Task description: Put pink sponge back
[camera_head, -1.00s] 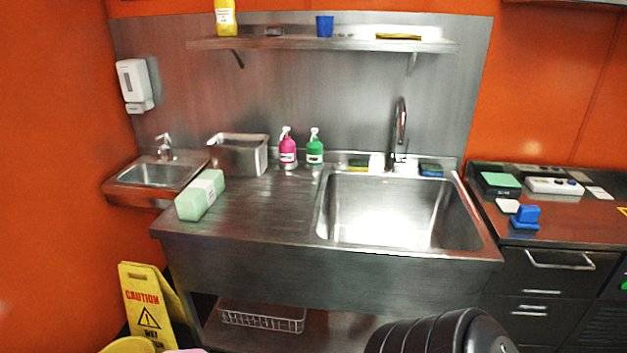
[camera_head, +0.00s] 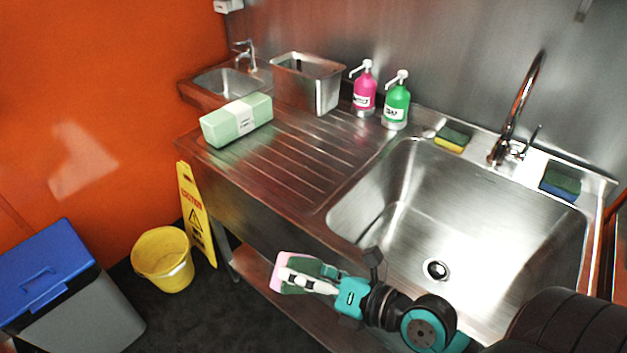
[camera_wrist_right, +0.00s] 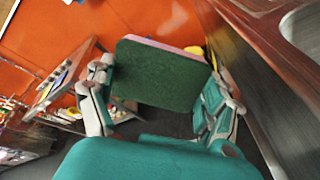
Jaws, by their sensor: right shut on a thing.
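The pink sponge (camera_head: 287,259) has a dark green scouring side. It is held in front of the sink unit, beyond its front edge. In the right wrist view its green face (camera_wrist_right: 160,75) fills the middle, with a thin pink edge along the top. My right gripper (camera_head: 300,280) is shut on it, one finger on each side in the wrist view. A yellow-and-green sponge (camera_head: 453,137) and a blue-and-green sponge (camera_head: 561,182) lie on the ledge behind the sink basin (camera_head: 470,225). My left gripper is not in view.
A pink bottle (camera_head: 364,90), a green bottle (camera_head: 396,103), a steel container (camera_head: 308,82) and a green-white pack (camera_head: 236,119) stand on the drainboard (camera_head: 290,165). The faucet (camera_head: 515,115) rises behind the basin. A yellow bucket (camera_head: 162,262), caution sign (camera_head: 195,215) and blue-lidded bin (camera_head: 45,280) stand at left.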

